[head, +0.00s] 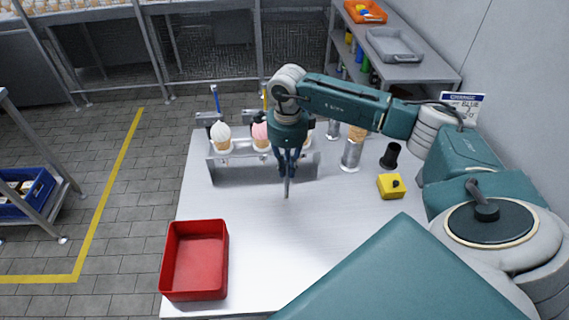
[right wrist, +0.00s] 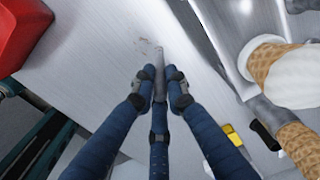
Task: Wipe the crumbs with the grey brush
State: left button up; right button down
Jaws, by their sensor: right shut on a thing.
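My right gripper (head: 287,172) is over the middle of the metal table (head: 250,235), fingers pointing down. It is shut on the grey brush (head: 287,190), a slim grey piece standing out below the fingers. In the right wrist view the brush (right wrist: 158,68) sits between the closed fingertips (right wrist: 159,90). A few small dark crumbs (right wrist: 145,43) lie on the table just beyond the brush's end in that view. I cannot make out the crumbs in the head view. Whether the brush touches the table is unclear. My left gripper is out of view.
A rack (head: 233,168) with ice-cream cones (head: 222,137) stands behind my gripper. A metal cylinder (head: 350,155), a black cup (head: 390,155) and a yellow block (head: 391,187) are to the right. A red bin (head: 195,260) is at the front left. The table's front middle is clear.

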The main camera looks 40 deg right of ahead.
jog(key=shift+s+d+r+p, duration=0.1)
jog(key=shift+d+r+p, duration=0.15)
jog(key=shift+r, duration=0.35)
jog(key=shift+s+d+r+p, duration=0.15)
jog(key=shift+r+p, duration=0.15)
jog(key=shift+r, duration=0.25)
jog(key=shift+w+a+r+p, duration=0.2)
jog(key=shift+r+p, duration=0.25)
jog(key=shift+r, duration=0.35)
jog(key=shift+w+a+r+p, duration=0.15)
jog(key=shift+r+p, duration=0.3)
jog(key=shift+r, duration=0.3)
jog(key=shift+s+d+r+p, duration=0.1)
jog(key=shift+r+p, duration=0.2)
jog(key=shift+r, duration=0.25)
jog(key=shift+s+d+r+p, duration=0.1)
jog(key=shift+r+p, duration=0.2)
jog(key=shift+r, duration=0.2)
jog(key=shift+a+r, duration=0.15)
jog(key=shift+r, duration=0.15)
